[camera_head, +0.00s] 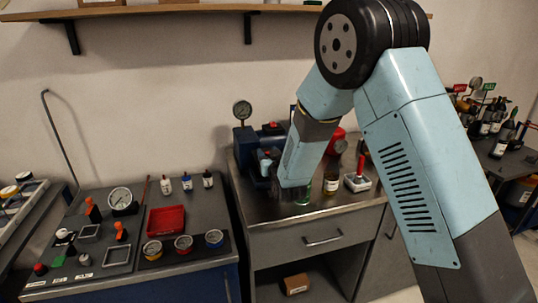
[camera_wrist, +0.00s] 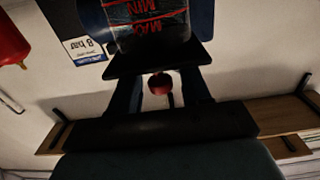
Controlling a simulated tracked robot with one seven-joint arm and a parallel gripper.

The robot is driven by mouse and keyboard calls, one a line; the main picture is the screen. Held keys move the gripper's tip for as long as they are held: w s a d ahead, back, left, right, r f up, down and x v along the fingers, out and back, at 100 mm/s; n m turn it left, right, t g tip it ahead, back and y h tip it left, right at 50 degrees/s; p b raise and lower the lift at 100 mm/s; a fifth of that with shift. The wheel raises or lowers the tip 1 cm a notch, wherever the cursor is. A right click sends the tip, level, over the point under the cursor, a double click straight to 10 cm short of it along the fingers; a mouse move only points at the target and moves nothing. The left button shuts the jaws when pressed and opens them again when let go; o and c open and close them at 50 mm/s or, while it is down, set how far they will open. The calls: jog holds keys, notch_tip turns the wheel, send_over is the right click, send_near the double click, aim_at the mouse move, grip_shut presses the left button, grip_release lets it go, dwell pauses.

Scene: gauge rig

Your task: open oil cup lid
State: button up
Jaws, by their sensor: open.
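The oil cup (camera_wrist: 150,22) shows at the top of the upside-down wrist view as a clear vessel with red MIN and MAX markings. Its lid cannot be made out. In the head view the blue gauge rig (camera_head: 243,143) stands on the grey metal bench, and my arm partly covers it. My gripper (camera_head: 274,167) is open and low beside the rig's right side, mostly hidden by my wrist. Whether it touches the cup cannot be told. A red round part (camera_wrist: 160,84) shows among dark shapes in the wrist view.
A pressure gauge (camera_head: 242,110) rises above the rig. A red tray (camera_head: 166,220) and several small gauges lie on the left bench. A wall shelf (camera_head: 150,13) runs above.

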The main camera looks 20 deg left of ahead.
grip_shut()
dwell(0.4)
jog(key=shift+d, duration=0.1)
